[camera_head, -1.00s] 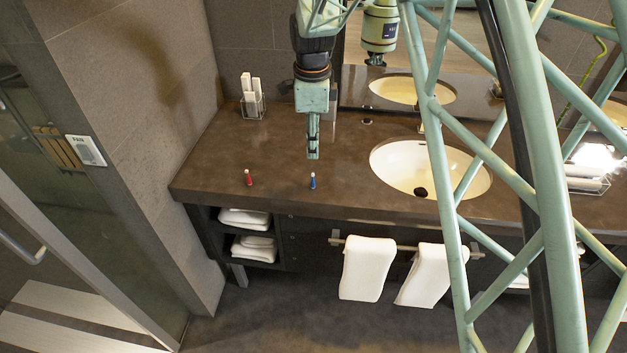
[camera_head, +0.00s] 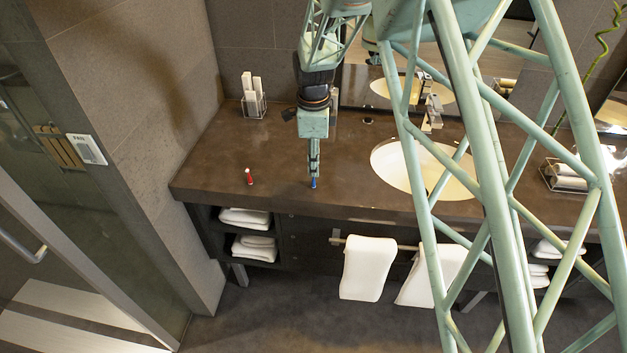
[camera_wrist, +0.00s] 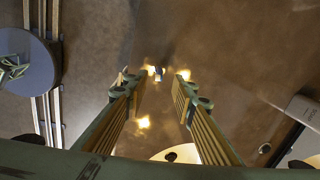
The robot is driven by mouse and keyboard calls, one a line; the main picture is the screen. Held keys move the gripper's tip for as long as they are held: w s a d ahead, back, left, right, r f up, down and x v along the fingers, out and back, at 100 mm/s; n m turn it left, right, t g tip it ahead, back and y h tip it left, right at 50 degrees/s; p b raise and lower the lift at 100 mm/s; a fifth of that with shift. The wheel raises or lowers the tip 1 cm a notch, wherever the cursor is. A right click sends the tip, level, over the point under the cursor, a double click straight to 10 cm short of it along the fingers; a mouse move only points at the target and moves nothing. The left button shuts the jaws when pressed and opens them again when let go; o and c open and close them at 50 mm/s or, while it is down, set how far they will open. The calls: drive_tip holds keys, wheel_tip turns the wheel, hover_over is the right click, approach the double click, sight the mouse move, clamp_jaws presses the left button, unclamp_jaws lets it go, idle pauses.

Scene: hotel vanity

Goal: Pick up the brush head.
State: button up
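Two small brush heads stand upright on the brown counter (camera_head: 215,165): a red one with a white tip (camera_head: 249,177) to the left, and a blue one (camera_head: 313,184) near the front edge. My gripper (camera_head: 314,173) points down right over the blue one and hides its upper part. In the wrist view, my gripper (camera_wrist: 156,88) has its two fingers spread apart. A small pale-tipped piece (camera_wrist: 158,74), seemingly the blue brush head, shows in the gap just beyond the fingertips. I cannot tell whether any finger touches it.
The sink (camera_head: 400,165) lies to the right, partly behind my arm. A wire holder with white items (camera_head: 253,100) stands at the back left. White towels (camera_head: 367,268) hang below the counter front. The counter around the red brush head is clear.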

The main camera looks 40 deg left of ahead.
sight(313, 183)
drive_tip(key=shift+f, duration=0.1)
idle(0.3)
drive_tip(key=shift+a+f, duration=0.2)
drive_tip(key=shift+f, duration=2.35)
drive_tip(key=c, duration=0.7)
